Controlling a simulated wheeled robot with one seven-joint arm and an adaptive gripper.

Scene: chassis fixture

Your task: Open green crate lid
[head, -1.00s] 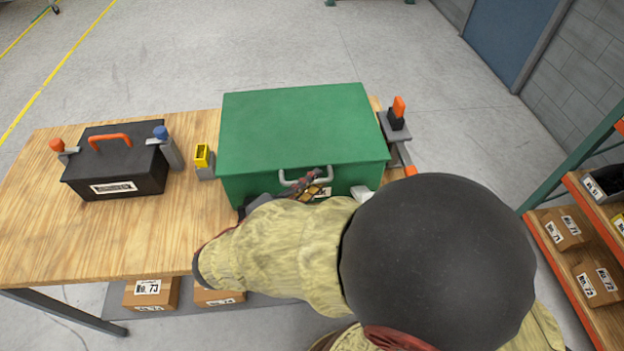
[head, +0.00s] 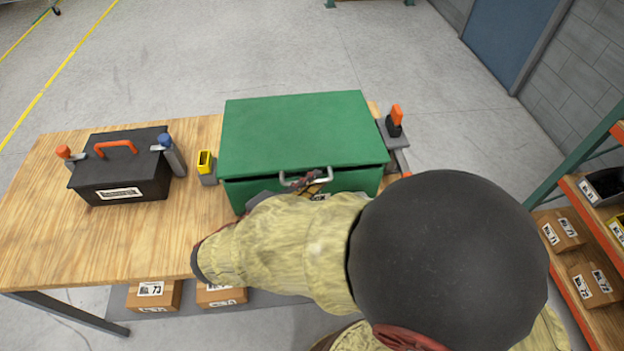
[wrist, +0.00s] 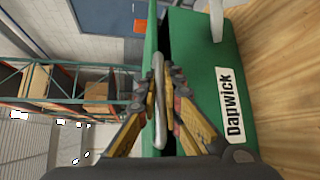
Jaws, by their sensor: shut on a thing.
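The green crate (head: 245,192) stands on the wooden table, and its body with a "Dapwick" label also shows in the wrist view (wrist: 205,60). Its flat green lid (head: 300,130) is tilted slightly up at the front, with a narrow dark gap below the front edge. The gap also shows in the wrist view between lid (wrist: 150,45) and body. My gripper (head: 310,180) is shut on the grey lid handle (head: 287,183). In the wrist view my gripper's fingers (wrist: 160,92) close around the handle bar (wrist: 160,130). My arm hides part of the crate front.
A black toolbox (head: 120,175) with an orange handle sits on the table's left (head: 40,220). A clamp with a yellow part (head: 205,161) stands left of the crate, and an orange-handled clamp (head: 395,122) stands right. A shelf rack (head: 575,245) with boxes is at the right.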

